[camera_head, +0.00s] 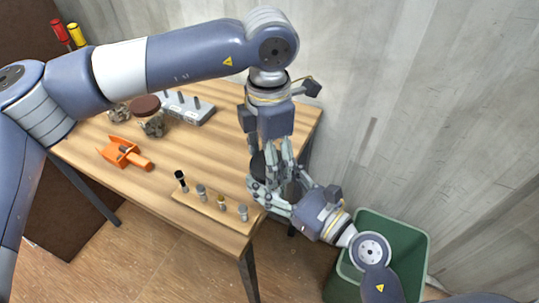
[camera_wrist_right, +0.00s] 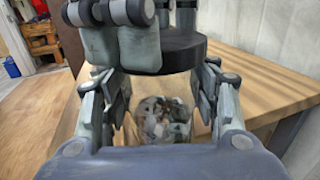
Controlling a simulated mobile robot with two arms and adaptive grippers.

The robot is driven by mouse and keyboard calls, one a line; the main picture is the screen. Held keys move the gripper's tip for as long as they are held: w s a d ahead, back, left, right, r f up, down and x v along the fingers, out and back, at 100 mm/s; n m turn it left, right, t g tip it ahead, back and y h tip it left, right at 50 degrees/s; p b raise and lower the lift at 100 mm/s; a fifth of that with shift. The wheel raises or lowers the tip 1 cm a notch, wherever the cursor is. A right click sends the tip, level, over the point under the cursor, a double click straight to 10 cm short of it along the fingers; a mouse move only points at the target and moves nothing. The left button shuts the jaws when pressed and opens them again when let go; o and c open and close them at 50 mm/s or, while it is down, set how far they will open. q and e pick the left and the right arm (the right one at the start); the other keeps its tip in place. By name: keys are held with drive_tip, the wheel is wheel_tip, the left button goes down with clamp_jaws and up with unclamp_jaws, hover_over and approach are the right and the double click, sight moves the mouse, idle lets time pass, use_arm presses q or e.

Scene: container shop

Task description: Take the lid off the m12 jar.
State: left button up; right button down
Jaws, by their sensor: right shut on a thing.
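A clear jar (camera_wrist_right: 165,120) of small metal parts stands between the fingers of my right gripper (camera_wrist_right: 163,105), which is shut on it. A round black lid (camera_wrist_right: 180,52) shows above the jar in the right wrist view. It also shows in the head view (camera_head: 257,165). I cannot tell whether the lid touches the jar's rim. My left gripper (camera_head: 277,170) points down from above with its fingers around the lid; whether they grip it is unclear. My right gripper (camera_head: 270,190) reaches in from the lower right in the head view. No m12 label is readable.
A brown-lidded jar (camera_head: 151,124), a grey block with pegs (camera_head: 190,111) and an orange tool (camera_head: 124,153) sit farther left on the wooden table (camera_head: 195,160). A strip with several bolts (camera_head: 212,208) lies near the front edge. A green bin (camera_head: 410,238) stands right.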

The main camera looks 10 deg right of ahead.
use_arm(q)
drive_tip(key=n, duration=0.7)
drive_tip(key=shift+w+a, duration=0.1)
drive_tip(key=shift+w, duration=0.1)
drive_tip(key=n, duration=0.3)
drive_tip(key=shift+n, duration=0.4)
drive_tip(key=n, duration=0.4)
drive_tip(key=shift+s+a+n, duration=0.1)
drive_tip(key=shift+a+n, duration=0.05)
drive_tip(key=shift+n, duration=0.25)
drive_tip(key=shift+r, duration=0.3)
drive_tip(key=shift+r, duration=0.9)
drive_tip(key=shift+s, duration=0.1)
